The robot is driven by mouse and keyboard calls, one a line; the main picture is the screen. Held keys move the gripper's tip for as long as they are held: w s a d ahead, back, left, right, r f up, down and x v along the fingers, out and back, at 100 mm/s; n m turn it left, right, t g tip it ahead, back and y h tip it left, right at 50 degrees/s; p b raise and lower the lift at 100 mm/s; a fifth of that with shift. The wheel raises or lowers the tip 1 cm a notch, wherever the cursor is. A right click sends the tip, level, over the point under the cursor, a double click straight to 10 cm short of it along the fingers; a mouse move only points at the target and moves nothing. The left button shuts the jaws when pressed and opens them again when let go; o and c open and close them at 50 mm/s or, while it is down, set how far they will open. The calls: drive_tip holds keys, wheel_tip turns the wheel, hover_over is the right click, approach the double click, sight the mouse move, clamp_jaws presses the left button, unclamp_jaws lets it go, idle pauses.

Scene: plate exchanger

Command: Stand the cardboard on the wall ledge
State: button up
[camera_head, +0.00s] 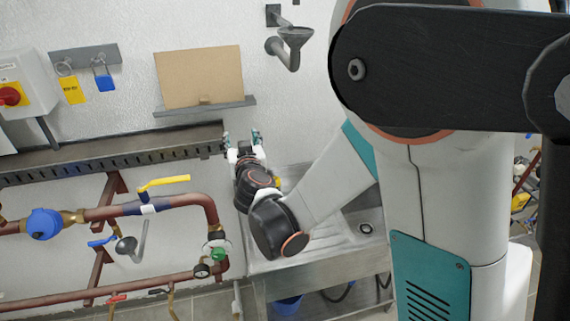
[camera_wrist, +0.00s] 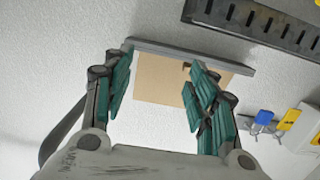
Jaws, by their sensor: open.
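The cardboard (camera_head: 199,77) is a flat tan sheet. In the head view it stands upright, leaning slightly against the wall, with its lower edge at the grey wall ledge (camera_head: 235,104). In the wrist view, turned upside down, the cardboard (camera_wrist: 160,80) and the ledge (camera_wrist: 190,54) show beyond my fingers. My gripper (camera_head: 243,137) is below and to the right of the ledge in the head view, apart from the cardboard. Its two teal fingers (camera_wrist: 158,95) are spread with nothing between them in the wrist view.
A slotted cable tray (camera_head: 110,150) runs along the wall below the ledge. Red-brown pipes with a yellow-handled valve (camera_head: 163,183) are at lower left. A metal funnel (camera_head: 291,42) sticks out at upper right. A rack with a padlock (camera_head: 103,80) hangs left. A steel sink (camera_head: 330,240) lies under my arm.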

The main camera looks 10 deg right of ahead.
drive_tip(key=w+d+f+t+b, duration=0.1)
drive_tip(key=w+d+f+b, duration=0.2)
drive_tip(key=d+f+b, duration=0.6)
drive_tip(key=shift+w+d+f, duration=0.15)
drive_tip(key=shift+d+f, duration=0.6)
drive_tip(key=shift+d, duration=1.35)
